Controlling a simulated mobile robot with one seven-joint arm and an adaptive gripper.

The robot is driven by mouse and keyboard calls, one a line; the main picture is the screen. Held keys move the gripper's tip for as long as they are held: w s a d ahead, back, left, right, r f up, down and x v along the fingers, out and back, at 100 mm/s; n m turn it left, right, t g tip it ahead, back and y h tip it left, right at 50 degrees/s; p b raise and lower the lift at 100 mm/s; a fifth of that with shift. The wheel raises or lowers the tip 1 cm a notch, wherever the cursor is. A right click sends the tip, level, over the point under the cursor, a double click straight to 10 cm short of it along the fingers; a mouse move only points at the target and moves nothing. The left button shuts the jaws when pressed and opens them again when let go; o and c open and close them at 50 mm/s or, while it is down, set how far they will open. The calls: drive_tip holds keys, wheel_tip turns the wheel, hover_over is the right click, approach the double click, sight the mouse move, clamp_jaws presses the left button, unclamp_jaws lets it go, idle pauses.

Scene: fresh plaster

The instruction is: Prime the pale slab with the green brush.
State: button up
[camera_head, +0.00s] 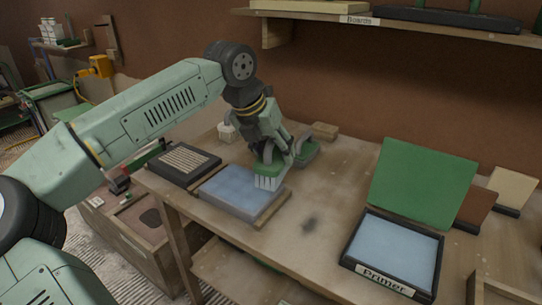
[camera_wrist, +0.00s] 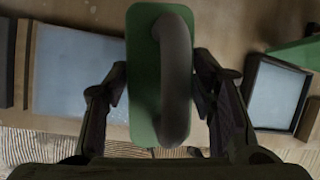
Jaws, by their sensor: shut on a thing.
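The green brush (camera_head: 268,171) has pale bristles pointing down. My gripper (camera_head: 277,150) is shut on the brush. In the wrist view the brush (camera_wrist: 145,75) shows a green back and a dark arched handle between the fingers of my gripper (camera_wrist: 160,95). The pale slab (camera_head: 228,187) lies on the table with a bluish top; it also shows left of the brush in the wrist view (camera_wrist: 78,75). The bristles are at the slab's right end; I cannot tell whether they touch it. The primer tray (camera_head: 435,293) holds pale blue liquid, right of the brush.
A green lid (camera_head: 423,182) stands raised behind the tray. A dark ribbed block (camera_head: 184,162) lies left of the slab. Small brown and cream panels (camera_head: 510,190) stand at the far right. A boards shelf (camera_head: 420,30) hangs above. The table between slab and tray is clear, with a dark smudge.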

drive_tip(key=shift+r+p, duration=0.65)
drive_tip(key=shift+r, duration=0.75)
